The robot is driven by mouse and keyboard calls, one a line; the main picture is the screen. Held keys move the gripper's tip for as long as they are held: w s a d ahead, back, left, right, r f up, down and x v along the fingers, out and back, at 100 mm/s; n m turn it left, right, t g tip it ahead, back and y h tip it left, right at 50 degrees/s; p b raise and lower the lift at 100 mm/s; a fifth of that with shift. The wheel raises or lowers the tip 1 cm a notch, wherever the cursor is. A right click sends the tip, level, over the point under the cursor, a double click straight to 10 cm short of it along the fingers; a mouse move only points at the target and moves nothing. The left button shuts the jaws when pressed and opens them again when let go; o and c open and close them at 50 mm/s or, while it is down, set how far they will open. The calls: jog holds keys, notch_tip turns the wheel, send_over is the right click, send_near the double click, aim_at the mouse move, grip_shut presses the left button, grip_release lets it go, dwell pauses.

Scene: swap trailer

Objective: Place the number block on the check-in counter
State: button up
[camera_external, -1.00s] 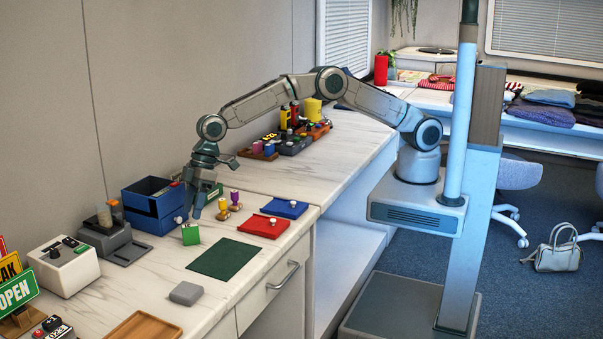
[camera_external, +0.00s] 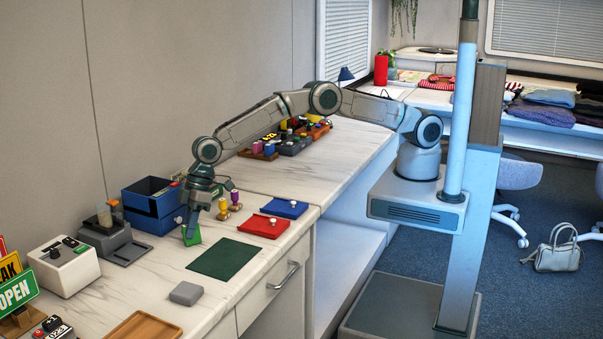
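A small green block (camera_external: 195,238), the likeliest number block, stands on the pale marble-look check-in counter (camera_external: 165,290). It is right of the blue box and left of the dark green mat; any number on it is too small to read. My gripper (camera_external: 204,220) points down right at the block, and its lower part covers some of it. I cannot tell whether the fingers touch the block or how far apart they are.
The blue box (camera_external: 152,211) stands close on the left. Small yellow and purple pegs (camera_external: 235,199) stand close on the right. A dark green mat (camera_external: 224,259), red tray (camera_external: 264,226), blue tray (camera_external: 285,208) and grey block (camera_external: 186,293) lie nearby.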

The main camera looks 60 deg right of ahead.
aim_at(184, 227)
grip_shut()
jog(key=shift+r, duration=0.65)
notch_tip(184, 227, up, 3)
jog(key=shift+f+b, duration=0.1)
jog(key=shift+b, duration=0.3)
jog(key=w+d+r+b, duration=0.1)
jog(key=w+d+r, duration=0.2)
jog(key=d+r, duration=0.4)
jog(key=d, duration=0.4)
jog(key=shift+w+b, duration=0.35)
